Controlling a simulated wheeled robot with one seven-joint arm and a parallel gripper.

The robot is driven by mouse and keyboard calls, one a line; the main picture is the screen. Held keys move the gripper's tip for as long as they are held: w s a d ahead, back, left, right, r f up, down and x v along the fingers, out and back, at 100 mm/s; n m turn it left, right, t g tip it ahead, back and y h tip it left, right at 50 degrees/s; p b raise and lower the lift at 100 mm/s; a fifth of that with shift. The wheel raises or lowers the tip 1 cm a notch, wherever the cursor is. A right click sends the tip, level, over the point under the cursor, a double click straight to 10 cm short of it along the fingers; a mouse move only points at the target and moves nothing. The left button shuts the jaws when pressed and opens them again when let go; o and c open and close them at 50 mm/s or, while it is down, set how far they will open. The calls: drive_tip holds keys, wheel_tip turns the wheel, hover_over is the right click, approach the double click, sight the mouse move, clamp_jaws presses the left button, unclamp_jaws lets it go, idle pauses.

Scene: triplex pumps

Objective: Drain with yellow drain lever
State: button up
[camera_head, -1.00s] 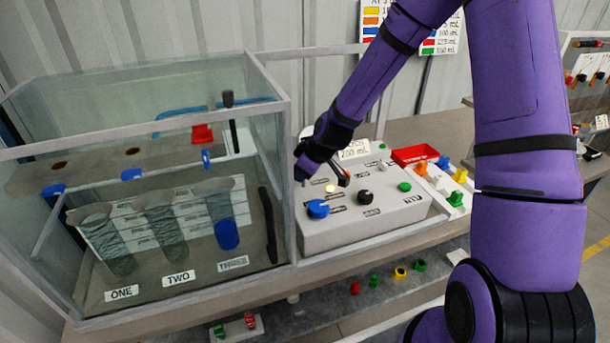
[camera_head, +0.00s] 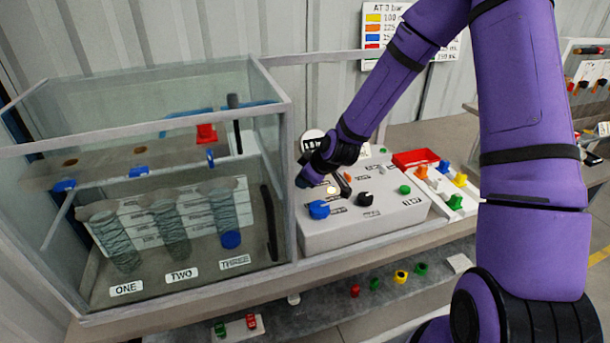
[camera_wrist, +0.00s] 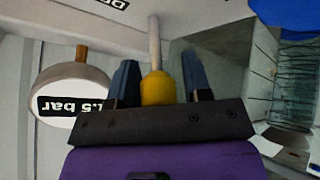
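The yellow drain lever (camera_wrist: 158,88) shows in the wrist view as a yellow knob on a pale shaft running up to the panel. My gripper (camera_wrist: 158,75) has one finger on each side of the knob, with narrow gaps seeming to show between knob and fingers. In the head view my gripper (camera_head: 308,181) is at the left end of the grey control box (camera_head: 350,234), beside the tank; the lever is hidden behind my wrist there. Cylinder THREE (camera_head: 223,208) in the tank holds a little blue liquid at its bottom. Cylinders ONE (camera_head: 118,240) and TWO (camera_head: 169,226) show no blue.
A round 1.5 bar gauge (camera_wrist: 75,92) is close beside my gripper in the wrist view. The box carries a blue knob (camera_head: 319,209), a black knob (camera_head: 365,199) and a green button (camera_head: 405,189). The glass tank (camera_head: 288,190) stands close on the left.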

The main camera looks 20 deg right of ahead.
drive_tip(key=shift+o, duration=0.7)
drive_tip(key=shift+r, duration=0.2)
drive_tip(key=v, duration=1)
drive_tip(key=shift+s+d, duration=0.15)
drive_tip(key=shift+s, duration=0.1)
drive_tip(key=shift+r, duration=0.1)
